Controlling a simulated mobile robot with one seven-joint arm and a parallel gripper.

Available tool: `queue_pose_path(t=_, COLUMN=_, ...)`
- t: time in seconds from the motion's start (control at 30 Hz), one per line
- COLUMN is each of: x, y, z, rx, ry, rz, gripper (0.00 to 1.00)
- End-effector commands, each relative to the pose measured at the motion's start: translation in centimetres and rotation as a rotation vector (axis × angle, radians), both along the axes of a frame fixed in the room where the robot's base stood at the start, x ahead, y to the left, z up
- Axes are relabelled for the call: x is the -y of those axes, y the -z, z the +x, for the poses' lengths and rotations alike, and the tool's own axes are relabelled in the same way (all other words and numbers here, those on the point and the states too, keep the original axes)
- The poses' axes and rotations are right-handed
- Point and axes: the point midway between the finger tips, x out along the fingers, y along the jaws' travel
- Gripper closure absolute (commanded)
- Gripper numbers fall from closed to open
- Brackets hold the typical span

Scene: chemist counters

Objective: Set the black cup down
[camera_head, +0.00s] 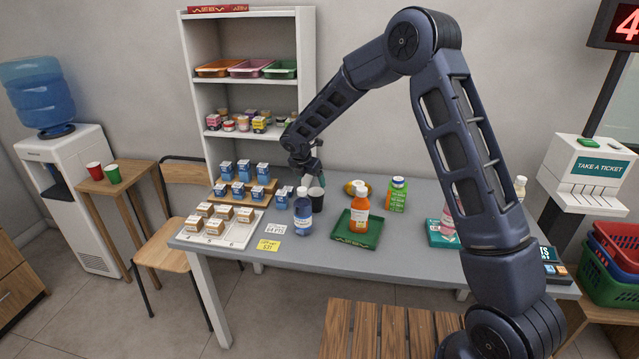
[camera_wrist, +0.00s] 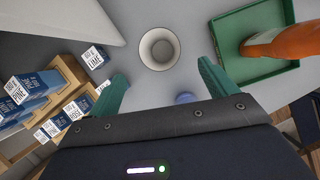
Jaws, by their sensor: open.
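The black cup (camera_head: 317,197) stands upright on the grey table, just right of a blue bottle. In the wrist view the cup (camera_wrist: 159,48) is seen from above, with a pale round rim and an empty inside. My gripper (camera_head: 311,182) is over the table, close to the cup in the head view. In the wrist view my gripper (camera_wrist: 162,82) has its two green fingers wide apart with nothing between the tips. The cup lies just beyond the fingertips, apart from them.
A green tray (camera_head: 343,236) with an orange bottle (camera_head: 359,208) is to the right. Blue boxes (camera_head: 244,172) on a wooden stand and a white tray (camera_head: 216,240) of small boxes are left.

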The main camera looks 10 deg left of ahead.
Motion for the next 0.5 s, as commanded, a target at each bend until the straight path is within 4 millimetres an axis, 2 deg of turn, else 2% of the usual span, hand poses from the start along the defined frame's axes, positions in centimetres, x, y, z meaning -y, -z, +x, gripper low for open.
queue_pose_path(t=0.2, x=0.0, y=-0.3, z=-0.1, rx=0.0, ry=0.0, rz=0.0, gripper=0.15)
queue_pose_path(t=0.3, x=0.6, y=-0.9, z=0.0, rx=0.005, ry=0.021, rz=0.006, gripper=0.15)
queue_pose_path(t=0.37, x=1.5, y=-1.8, z=0.2, rx=0.01, ry=0.055, rz=0.017, gripper=0.15)
queue_pose_path(t=0.5, x=5.6, y=-5.4, z=0.5, rx=0.033, ry=0.202, rz=0.065, gripper=0.15)
